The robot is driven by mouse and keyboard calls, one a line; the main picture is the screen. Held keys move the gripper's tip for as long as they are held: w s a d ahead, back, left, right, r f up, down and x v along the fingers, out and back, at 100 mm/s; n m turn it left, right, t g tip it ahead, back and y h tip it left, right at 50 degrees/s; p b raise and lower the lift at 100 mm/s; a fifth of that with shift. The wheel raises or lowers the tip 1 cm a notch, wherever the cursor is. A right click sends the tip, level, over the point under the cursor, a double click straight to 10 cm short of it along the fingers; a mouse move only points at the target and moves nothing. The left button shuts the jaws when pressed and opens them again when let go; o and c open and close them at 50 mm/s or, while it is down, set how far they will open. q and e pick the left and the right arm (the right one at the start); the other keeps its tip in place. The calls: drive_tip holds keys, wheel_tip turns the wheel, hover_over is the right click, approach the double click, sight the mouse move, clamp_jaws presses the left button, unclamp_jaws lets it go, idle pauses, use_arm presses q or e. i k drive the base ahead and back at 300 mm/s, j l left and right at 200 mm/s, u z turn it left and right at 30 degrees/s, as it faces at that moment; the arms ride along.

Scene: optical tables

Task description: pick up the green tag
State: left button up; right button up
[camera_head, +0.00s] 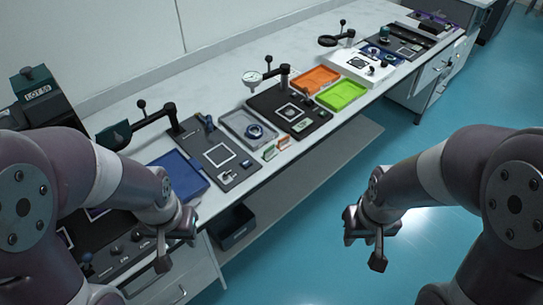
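A small green tag (269,153) stands at the front edge of the long table, beside a small orange tag (284,142). The green tag appears upright, and nothing touches it from above. My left gripper (174,243) is in front of the table edge, to the left of and lower in the picture than the green tag. Its fingers are apart and nothing shows between them. My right gripper (364,244) is over the blue floor, to the right of the tag and clear of the table. It is also open and empty.
Behind the tags are a grey tray (235,122) with a round part and a black board (262,98). An orange tray (316,78) and a lime green tray (342,94) lie further back. A blue tray (184,172) is near my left arm. A dark bin (232,228) sits below.

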sight(269, 154)
drive_tip(key=i+l+z, duration=0.1)
drive_tip(key=i+z, duration=0.5)
drive_tip(key=z, duration=0.25)
